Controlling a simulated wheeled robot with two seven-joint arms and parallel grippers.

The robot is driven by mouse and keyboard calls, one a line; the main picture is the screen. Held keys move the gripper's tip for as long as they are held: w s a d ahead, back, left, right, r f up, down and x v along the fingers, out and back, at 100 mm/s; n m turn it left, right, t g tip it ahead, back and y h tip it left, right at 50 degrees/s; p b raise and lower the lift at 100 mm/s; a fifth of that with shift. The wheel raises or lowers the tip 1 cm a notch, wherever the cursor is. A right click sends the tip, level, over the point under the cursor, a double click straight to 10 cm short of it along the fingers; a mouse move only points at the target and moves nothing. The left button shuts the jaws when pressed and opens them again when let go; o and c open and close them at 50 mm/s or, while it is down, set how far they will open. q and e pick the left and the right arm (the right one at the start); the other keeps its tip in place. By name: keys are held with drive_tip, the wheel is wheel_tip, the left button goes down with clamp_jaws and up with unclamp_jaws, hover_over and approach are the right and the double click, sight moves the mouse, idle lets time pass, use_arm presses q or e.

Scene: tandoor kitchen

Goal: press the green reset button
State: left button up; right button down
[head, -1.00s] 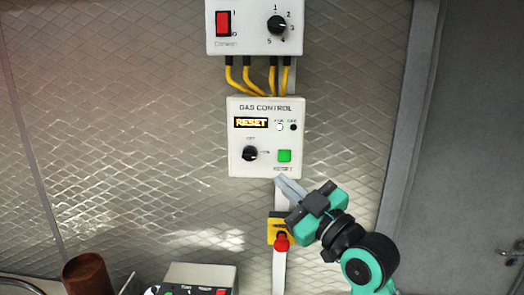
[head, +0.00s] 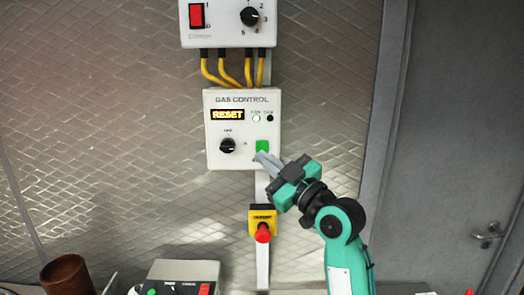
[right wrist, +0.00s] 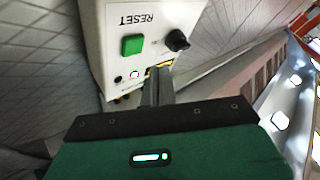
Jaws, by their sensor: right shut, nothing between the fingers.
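The white gas control box (head: 243,158) is on the wall, with a lit RESET display (head: 228,115) and a black knob (head: 228,145). My left gripper is not in view.
A yellow box with a red emergency button (head: 263,233) sits below. A white box with a red switch (head: 197,15) is above, joined by yellow cables (head: 227,70). A brown cup (head: 68,274) and a control panel (head: 184,270) stand at the bottom. A grey door (head: 455,130) is right.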

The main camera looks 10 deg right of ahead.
sight(257, 145)
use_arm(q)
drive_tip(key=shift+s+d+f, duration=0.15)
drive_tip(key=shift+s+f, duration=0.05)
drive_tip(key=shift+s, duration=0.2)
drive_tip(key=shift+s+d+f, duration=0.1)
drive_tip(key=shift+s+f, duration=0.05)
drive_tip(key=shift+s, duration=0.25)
use_arm(e)
drive_tip(key=shift+w+d, duration=0.15)
drive_tip(key=shift+w, duration=0.45)
drive_tip(key=shift+w+d, duration=0.15)
drive_tip(key=shift+w, duration=0.4)
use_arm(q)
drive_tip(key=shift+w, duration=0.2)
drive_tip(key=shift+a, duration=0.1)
use_arm(e)
drive_tip(key=shift+w, duration=0.1)
use_arm(q)
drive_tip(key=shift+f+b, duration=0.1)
drive_tip(key=shift+b, duration=0.2)
use_arm(e)
drive_tip(key=shift+w, duration=0.35)
